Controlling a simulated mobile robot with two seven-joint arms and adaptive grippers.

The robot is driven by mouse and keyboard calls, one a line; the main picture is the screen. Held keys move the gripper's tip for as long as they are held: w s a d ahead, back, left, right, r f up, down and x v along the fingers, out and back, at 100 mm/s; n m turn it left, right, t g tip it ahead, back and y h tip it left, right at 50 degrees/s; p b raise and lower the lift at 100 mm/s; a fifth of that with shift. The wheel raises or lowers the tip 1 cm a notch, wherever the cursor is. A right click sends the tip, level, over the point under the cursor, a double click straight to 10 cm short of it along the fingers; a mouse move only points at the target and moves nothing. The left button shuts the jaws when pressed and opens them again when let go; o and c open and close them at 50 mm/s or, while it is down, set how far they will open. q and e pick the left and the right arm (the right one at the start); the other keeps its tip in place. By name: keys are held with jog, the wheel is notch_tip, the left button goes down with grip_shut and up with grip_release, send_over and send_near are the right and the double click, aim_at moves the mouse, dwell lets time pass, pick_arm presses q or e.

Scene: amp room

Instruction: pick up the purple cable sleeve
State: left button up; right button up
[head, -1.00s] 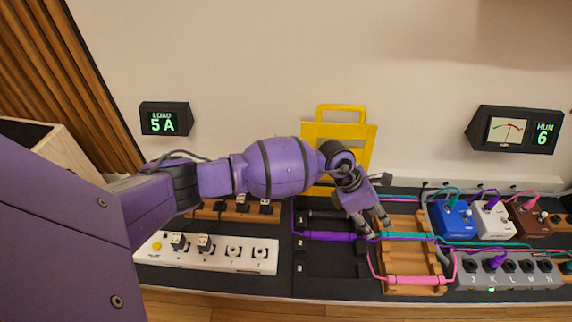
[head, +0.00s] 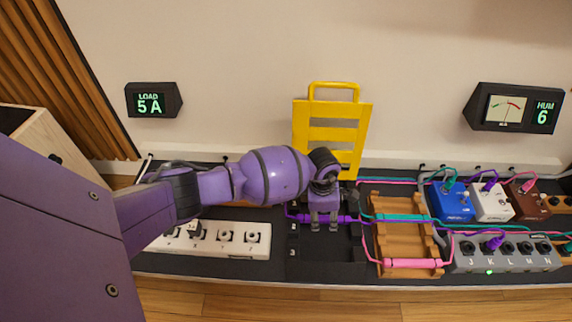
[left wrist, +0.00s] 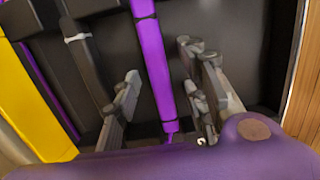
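The purple cable sleeve (head: 347,219) lies crosswise in the black rack left of the wooden rack. Its middle is hidden by my left gripper (head: 323,227), which points down over it. In the left wrist view the purple sleeve (left wrist: 152,62) runs between the two grey fingers of my left gripper (left wrist: 161,72). The fingers are spread, with a gap to the sleeve on each side, so the gripper is open and empty. My right gripper is in neither view.
A wooden rack (head: 405,240) right of the gripper holds a teal sleeve (head: 402,217) and a pink sleeve (head: 412,263). A yellow slatted frame (head: 332,108) stands close behind. A white power strip (head: 243,238) lies to the left. A black sleeve (left wrist: 88,60) runs beside the purple one.

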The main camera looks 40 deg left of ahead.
pick_arm(q)
jog(key=shift+w, duration=0.15)
grip_shut()
jog(key=shift+r, duration=0.1)
jog(key=shift+r, duration=0.1)
